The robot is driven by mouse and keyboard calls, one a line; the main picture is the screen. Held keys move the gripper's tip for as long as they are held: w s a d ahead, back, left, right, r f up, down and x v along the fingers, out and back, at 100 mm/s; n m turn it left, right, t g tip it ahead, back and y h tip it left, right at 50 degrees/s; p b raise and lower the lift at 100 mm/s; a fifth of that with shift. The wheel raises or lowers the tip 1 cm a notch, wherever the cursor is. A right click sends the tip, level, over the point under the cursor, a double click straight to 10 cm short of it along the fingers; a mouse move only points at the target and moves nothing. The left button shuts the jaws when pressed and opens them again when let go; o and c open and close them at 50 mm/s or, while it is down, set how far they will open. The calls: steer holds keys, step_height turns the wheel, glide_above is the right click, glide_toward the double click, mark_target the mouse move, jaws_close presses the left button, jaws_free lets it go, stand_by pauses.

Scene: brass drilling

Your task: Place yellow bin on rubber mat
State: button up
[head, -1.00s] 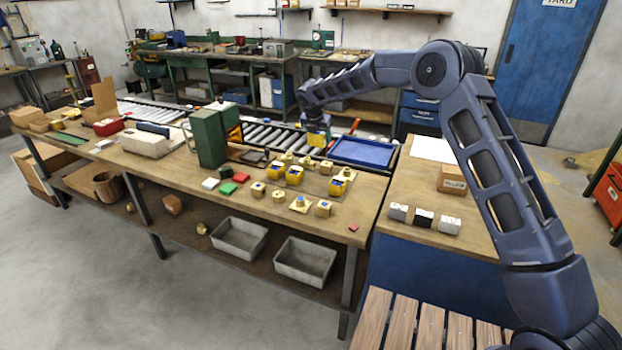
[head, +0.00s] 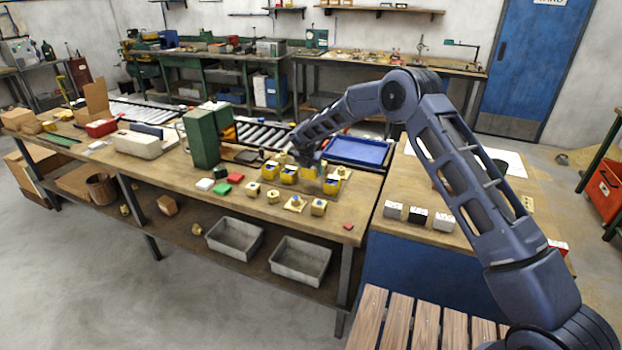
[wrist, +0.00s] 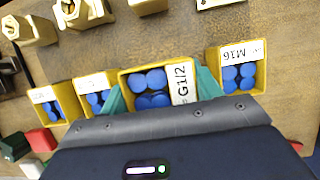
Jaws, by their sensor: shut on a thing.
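My gripper (wrist: 161,94) has its teal fingers closed on the two sides of a yellow bin (wrist: 181,86) labelled G1/2, which holds several blue pieces. In the head view, my gripper (head: 308,163) is low over the worktable, with yellow (head: 309,173) showing beneath it. I cannot tell whether the held bin touches the surface. Two yellow bins (wrist: 94,98) (wrist: 47,104) stand to its left and one labelled M16 (wrist: 238,71) to its right, all with blue pieces. I cannot make out the rubber mat clearly; a darker patch (head: 309,188) lies between the bins.
Brass fittings (head: 253,189) stand close around the bins. A blue tray (head: 358,151) lies behind, near the roller conveyor (head: 262,136). Green and red blocks (head: 221,188) and a tall green box (head: 200,138) are at the left. The table's front edge is near.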

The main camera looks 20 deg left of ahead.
mark_target(311, 177)
steer(key=shift+f, duration=2.2)
steer(key=o, duration=1)
steer(key=shift+f, duration=0.1)
steer(key=v, duration=1.2)
steer(key=shift+s, duration=0.1)
